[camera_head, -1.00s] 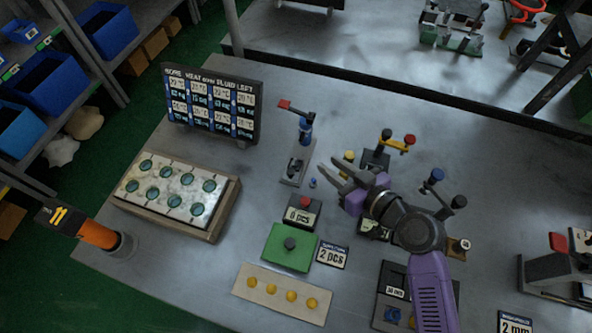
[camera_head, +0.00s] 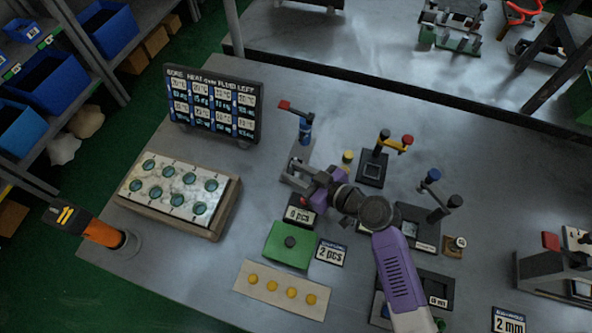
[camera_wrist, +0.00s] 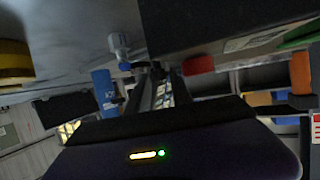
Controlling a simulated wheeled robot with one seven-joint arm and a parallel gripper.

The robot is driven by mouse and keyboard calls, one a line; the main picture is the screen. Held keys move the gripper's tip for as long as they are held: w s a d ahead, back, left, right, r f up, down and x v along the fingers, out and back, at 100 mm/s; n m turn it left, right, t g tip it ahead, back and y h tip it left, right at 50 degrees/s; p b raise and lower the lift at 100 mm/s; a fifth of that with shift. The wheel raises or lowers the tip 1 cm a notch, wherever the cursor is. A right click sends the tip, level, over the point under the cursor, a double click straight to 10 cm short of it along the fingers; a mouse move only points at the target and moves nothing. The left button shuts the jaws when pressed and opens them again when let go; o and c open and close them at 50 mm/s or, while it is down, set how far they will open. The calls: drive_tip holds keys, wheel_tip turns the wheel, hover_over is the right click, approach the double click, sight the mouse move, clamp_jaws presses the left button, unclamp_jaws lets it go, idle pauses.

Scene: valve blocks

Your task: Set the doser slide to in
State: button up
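I cannot tell for certain which part is the doser slide. A stand with a blue cylinder (camera_head: 305,132) and a red-ended lever (camera_head: 285,105) stands near the bench middle; the blue cylinder also shows in the wrist view (camera_wrist: 104,92). A grey-blue knob (camera_wrist: 120,46) shows beyond my fingertips. My gripper (camera_head: 294,174) is low at the foot of this stand, its fingers pointing left. In the wrist view its two fingers (camera_wrist: 160,78) are apart with a gap between them. A small dark part lies near the tips; contact is unclear. A small blue knob seen earlier is now hidden.
A block with a red button and a "0 pcs" label (camera_head: 300,215) is close below my gripper, and the button shows in the wrist view (camera_wrist: 198,64). A green block (camera_head: 288,245) is nearer.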

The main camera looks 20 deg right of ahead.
clamp_jaws()
idle(1.5)
